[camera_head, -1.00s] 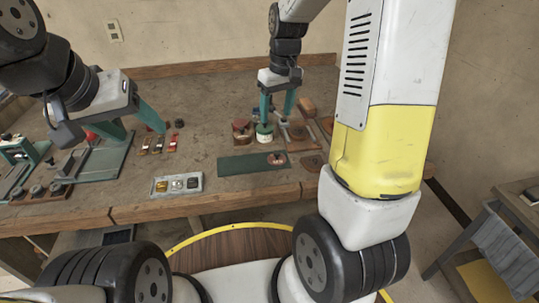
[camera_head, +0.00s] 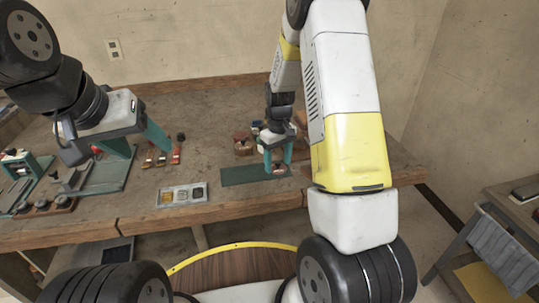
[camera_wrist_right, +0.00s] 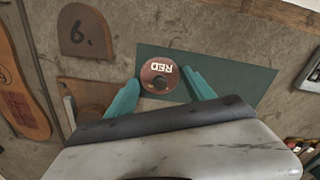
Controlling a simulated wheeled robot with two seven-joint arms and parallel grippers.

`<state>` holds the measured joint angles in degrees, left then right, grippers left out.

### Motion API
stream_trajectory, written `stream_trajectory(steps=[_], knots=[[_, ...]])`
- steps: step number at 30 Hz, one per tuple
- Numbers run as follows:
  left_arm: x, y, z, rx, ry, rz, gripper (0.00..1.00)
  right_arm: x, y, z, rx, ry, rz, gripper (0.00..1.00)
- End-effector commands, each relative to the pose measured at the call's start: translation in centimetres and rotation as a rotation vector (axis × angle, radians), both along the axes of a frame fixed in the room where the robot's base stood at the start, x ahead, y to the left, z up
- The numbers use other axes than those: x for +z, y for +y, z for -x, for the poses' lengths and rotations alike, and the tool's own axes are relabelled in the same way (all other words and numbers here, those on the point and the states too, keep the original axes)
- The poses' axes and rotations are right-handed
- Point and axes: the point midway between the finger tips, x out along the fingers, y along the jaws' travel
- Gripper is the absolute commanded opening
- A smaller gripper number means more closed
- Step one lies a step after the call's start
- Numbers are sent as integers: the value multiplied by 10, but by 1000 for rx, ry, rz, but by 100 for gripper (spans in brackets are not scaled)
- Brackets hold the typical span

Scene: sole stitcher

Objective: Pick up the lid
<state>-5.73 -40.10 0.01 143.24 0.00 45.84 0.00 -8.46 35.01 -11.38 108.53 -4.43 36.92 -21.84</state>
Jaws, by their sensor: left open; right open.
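In the head view the lid (camera_head: 279,170) is partly covered by my right gripper. My right gripper (camera_head: 278,166) is open over the mat. In the right wrist view its teal fingers (camera_wrist_right: 162,78) stand on either side of the lid, with small gaps showing. My left gripper (camera_head: 149,154) is open and empty above the left part of the bench.
A grey tray with small compartments (camera_head: 182,195) lies left of the mat. Several small coloured items (camera_head: 163,160) lie beyond it. A round brown container (camera_head: 243,144) stands behind the mat. A brown plate marked 6 (camera_wrist_right: 84,34) and an orange sole shape (camera_wrist_right: 22,95) lie near the right gripper.

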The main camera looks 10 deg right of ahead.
Motion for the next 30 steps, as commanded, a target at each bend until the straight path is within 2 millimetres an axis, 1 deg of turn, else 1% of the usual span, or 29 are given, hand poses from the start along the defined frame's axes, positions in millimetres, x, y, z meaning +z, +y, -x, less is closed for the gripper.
stream_trajectory(steps=[6, 7, 11, 12, 13, 14, 23, 26, 30], knots=[[0, 0, 0, 0, 0, 0, 63, -2, 0, 0, 0, 0, 0, 62], [0, 0, 0, 0, 0, 0, 63, -2, 0, 0, 0, 0, 0, 60], [0, 0, 0, 0, 0, 0, 63, -2, 0, 0, -1, 0, 0, 34], [0, 0, 0, 0, 0, 0, 63, -2, 0, 0, 0, 0, 0, 26], [0, 0, 0, 0, 0, 0, 63, -2, 0, 0, 0, 0, 0, 21], [0, 0, 0, 0, 0, 0, 63, -2, 0, 0, -1, 0, 0, 17], [0, 0, 0, 0, 0, 0, 63, 0, 0, 0, -1, -1, 0, 17], [0, 0, 0, 0, 0, 0, 63, 6, 0, -1, -1, -3, 0, 17], [0, 0, 0, 0, 0, 0, 63, 20, 0, -1, -1, -4, -1, 17]])
